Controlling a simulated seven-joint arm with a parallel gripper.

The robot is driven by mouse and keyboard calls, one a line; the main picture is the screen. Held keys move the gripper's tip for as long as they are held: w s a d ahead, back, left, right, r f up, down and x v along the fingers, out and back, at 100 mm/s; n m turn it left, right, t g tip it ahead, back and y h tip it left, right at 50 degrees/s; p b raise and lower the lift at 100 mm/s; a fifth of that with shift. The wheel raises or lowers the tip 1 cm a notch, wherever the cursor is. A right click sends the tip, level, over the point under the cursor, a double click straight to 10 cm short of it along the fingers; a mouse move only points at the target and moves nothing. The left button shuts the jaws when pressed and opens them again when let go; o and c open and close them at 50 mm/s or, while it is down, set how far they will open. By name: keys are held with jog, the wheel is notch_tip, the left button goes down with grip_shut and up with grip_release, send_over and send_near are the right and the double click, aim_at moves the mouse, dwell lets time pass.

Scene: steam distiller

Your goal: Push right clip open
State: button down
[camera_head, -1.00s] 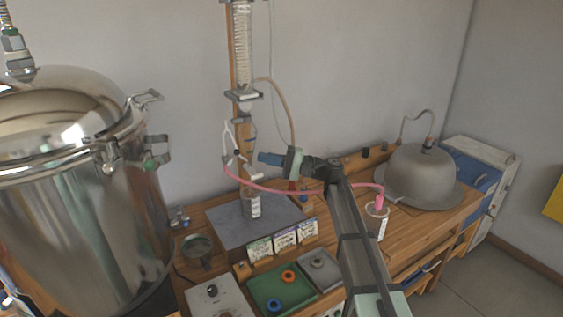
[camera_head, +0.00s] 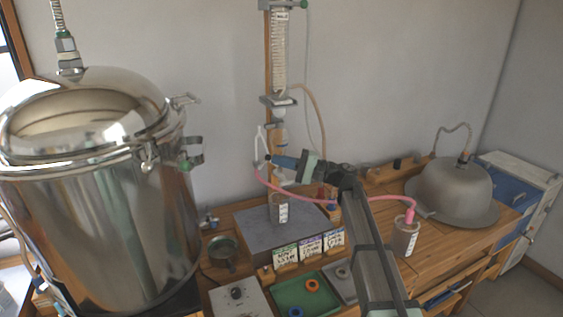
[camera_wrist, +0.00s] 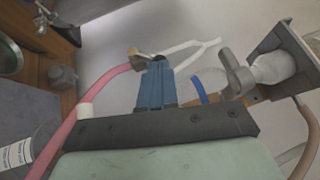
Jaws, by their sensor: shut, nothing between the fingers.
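A white Y-shaped tube piece (camera_head: 262,143) hangs in front of the wooden column. A small dark clip (camera_wrist: 140,58) sits where the pink tube meets one branch, low on the Y; a dark part shows there in the head view (camera_head: 267,158). I cannot tell for certain whether it is the right clip, or whether it is open. My gripper (camera_wrist: 158,64) has blue fingers, shut and empty. The fingertips are right beside this clip and overlap it in the wrist view; contact is not clear. In the head view the fingers point left at the Y.
A large steel pot (camera_head: 90,220) with lid latches (camera_head: 192,155) stands at left. The pink tube (camera_head: 290,197) runs below my gripper to a jar (camera_head: 405,237). A glass vessel (camera_wrist: 205,82) and its clamp (camera_wrist: 236,75) are just right of the fingers.

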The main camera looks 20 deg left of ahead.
jog(key=shift+s+r+n+h, duration=0.1)
jog(key=shift+r+n+h, duration=0.2)
jog(key=shift+n+h, duration=0.15)
jog(key=s+a+r+n+t+h, duration=0.4)
jog(key=n+t+h, duration=0.1)
jog(key=h, duration=0.6)
jog(key=shift+s+a+n, duration=0.3)
jog(key=shift+a+n, duration=0.05)
jog(key=shift+a, duration=0.05)
dwell(0.4)
jog(key=shift+r, duration=0.75)
jog(key=v, duration=1.4)
jog(key=shift+d+f, duration=0.15)
jog(key=shift+d, duration=0.05)
